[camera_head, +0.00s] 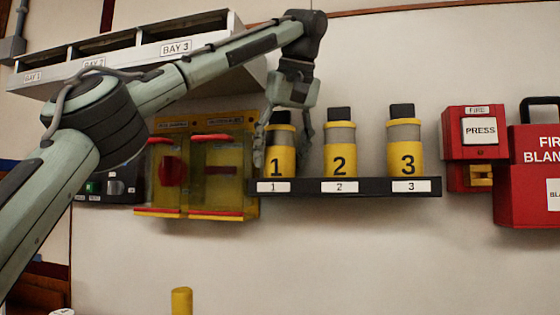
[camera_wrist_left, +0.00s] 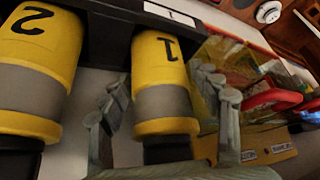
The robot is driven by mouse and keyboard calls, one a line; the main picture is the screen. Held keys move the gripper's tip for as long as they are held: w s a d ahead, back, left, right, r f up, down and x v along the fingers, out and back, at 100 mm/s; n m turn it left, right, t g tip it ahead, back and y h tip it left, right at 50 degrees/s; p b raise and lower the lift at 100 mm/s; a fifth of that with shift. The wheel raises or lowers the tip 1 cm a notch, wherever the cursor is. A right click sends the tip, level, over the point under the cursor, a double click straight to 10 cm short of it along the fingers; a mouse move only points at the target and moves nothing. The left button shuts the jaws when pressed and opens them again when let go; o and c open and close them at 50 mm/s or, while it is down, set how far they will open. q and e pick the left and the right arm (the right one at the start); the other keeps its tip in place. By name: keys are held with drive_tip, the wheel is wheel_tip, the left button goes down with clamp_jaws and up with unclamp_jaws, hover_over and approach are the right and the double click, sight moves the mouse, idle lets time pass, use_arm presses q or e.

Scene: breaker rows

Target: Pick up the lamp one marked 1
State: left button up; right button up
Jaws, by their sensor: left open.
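Lamp one (camera_head: 280,162) is a yellow lamp with a grey band and black cap, marked 1, upright at the left end of a black shelf (camera_head: 352,187). It also shows in the left wrist view (camera_wrist_left: 160,58). My left gripper (camera_head: 283,146) comes down from above, open, with one finger on each side of lamp one. In the left wrist view the fingers (camera_wrist_left: 163,88) flank the lamp; I cannot tell whether they touch it. Lamp two (camera_head: 340,160) and lamp three (camera_head: 404,155) stand to the right on the same shelf. My right gripper is not in view.
A yellow-framed clear-covered panel (camera_head: 200,212) is close to the left of lamp one. A white bay shelf (camera_head: 130,52) hangs above left. A red fire press box (camera_head: 478,133) and a red fire blanket case (camera_head: 530,195) are at right.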

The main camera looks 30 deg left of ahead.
use_arm(q)
drive_tip(key=shift+w+a+f, duration=0.2)
drive_tip(key=shift+w+f, duration=0.05)
drive_tip(key=shift+f, duration=0.3)
drive_tip(key=c, duration=1.4)
drive_tip(key=shift+r, duration=0.15)
